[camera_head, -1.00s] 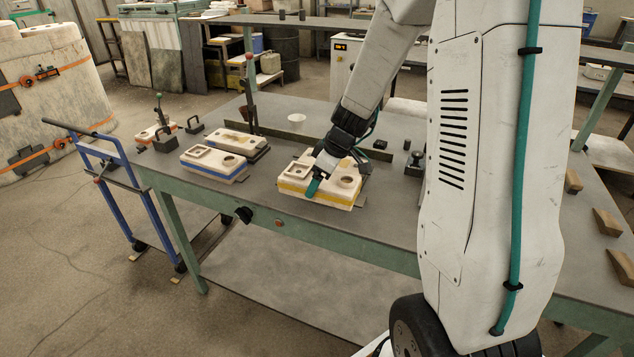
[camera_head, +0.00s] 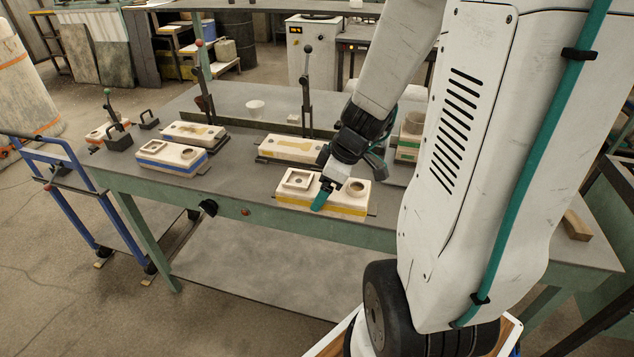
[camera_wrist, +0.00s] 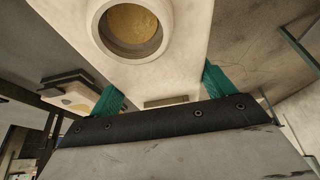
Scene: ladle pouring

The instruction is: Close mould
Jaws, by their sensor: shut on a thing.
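The mould half with a yellow stripe (camera_head: 297,199) has a square basin and a round cup on top. It is near the table's front edge; whether it touches the table I cannot tell. My gripper (camera_head: 322,194) is shut on it, a teal finger against its front. In the wrist view my gripper (camera_wrist: 166,92) has teal fingers on both sides of the pale block, below the round cup (camera_wrist: 130,24).
A blue-striped mould half (camera_head: 165,165) and its matching half (camera_head: 190,133) lie to the left. Upright levers (camera_head: 307,85) stand behind the moulds. A white cup (camera_head: 255,107) is at the back. A green-striped mould (camera_head: 408,145) is partly hidden right of my arm. The table (camera_head: 235,190) between the moulds is clear.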

